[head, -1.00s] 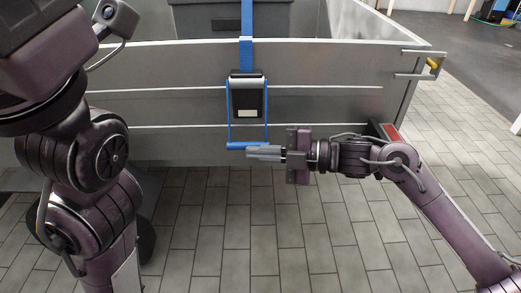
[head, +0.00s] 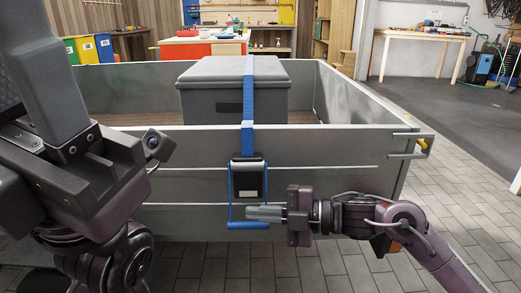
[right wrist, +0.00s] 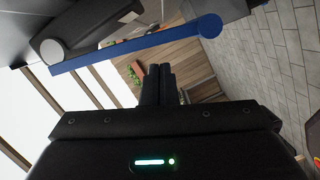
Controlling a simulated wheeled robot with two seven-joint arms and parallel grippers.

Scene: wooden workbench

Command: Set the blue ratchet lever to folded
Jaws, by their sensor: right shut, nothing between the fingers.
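The blue ratchet lever is a narrow frame with a crossbar (head: 249,226), hanging below the black ratchet body (head: 248,176) on the trailer's side wall. In the right wrist view, the blue bar (right wrist: 130,47) crosses above the fingers. My right gripper (head: 250,212) is shut and empty, its fingers pointing left just above the crossbar in the head view and overlapping the lever's right side. I cannot tell if they touch.
A blue strap (head: 249,100) runs up from the ratchet over a grey box (head: 205,80) in the grey trailer (head: 345,150). A latch (head: 408,145) sticks out at the trailer's right corner. Paved floor (head: 460,180) lies free to the right.

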